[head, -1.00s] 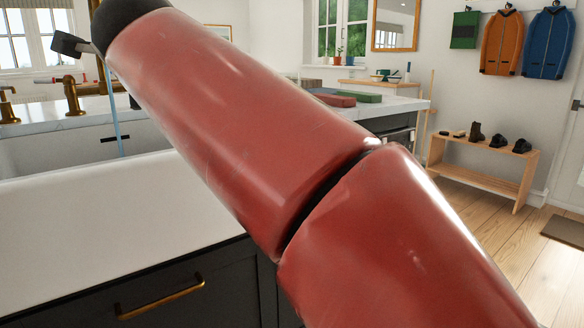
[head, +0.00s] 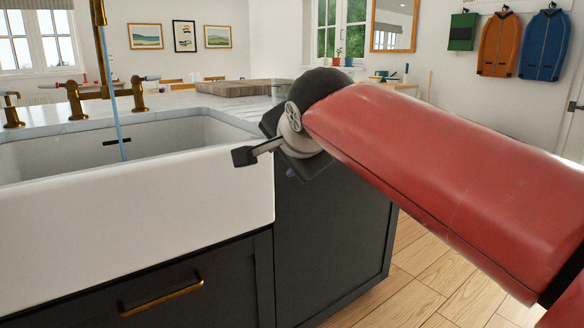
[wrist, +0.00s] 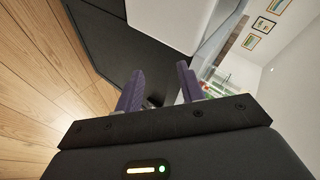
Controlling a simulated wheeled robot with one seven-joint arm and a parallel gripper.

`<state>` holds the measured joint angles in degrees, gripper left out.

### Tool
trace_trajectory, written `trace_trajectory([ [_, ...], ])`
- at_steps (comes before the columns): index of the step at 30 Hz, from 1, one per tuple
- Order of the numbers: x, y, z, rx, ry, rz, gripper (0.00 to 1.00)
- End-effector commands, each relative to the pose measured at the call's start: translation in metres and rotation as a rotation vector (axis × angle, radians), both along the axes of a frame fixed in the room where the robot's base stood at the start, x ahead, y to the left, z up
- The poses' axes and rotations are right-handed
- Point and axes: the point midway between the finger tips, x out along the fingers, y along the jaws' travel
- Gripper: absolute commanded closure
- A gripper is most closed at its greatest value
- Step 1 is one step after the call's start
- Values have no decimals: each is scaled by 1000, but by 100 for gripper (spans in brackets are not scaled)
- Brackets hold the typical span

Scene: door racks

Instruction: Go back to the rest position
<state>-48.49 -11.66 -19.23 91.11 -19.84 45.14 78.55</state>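My red arm crosses the right half of the head view and ends at the wrist, in front of the dark cabinet right of the sink. My gripper (head: 258,152) shows there in part, pointing left. In the wrist view my gripper (wrist: 158,88) has two purple fingers that stand apart with a gap between them. Nothing is held between them. The white sink (head: 150,195) is left of my gripper, and the two look apart. It also shows in the wrist view (wrist: 170,20).
A brass tap (head: 76,98) runs water into the sink. A brass drawer handle (head: 160,299) is below it. The wooden floor (head: 430,290) at lower right is clear.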

Motion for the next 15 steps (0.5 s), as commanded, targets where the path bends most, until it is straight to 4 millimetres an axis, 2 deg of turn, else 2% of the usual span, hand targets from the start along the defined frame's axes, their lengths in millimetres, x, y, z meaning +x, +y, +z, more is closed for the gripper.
trace_trajectory([
  [1, -13, -33, -16, -70, 32, 14, 61],
  [3, -37, -67, -44, -187, 74, 68, 61],
  [6, -78, -106, -87, -344, 138, 159, 61],
  [9, -124, -134, -130, -485, 200, 260, 61],
  [12, -165, -151, -170, -601, 257, 356, 61],
  [15, -196, -161, -202, -678, 303, 434, 61],
])
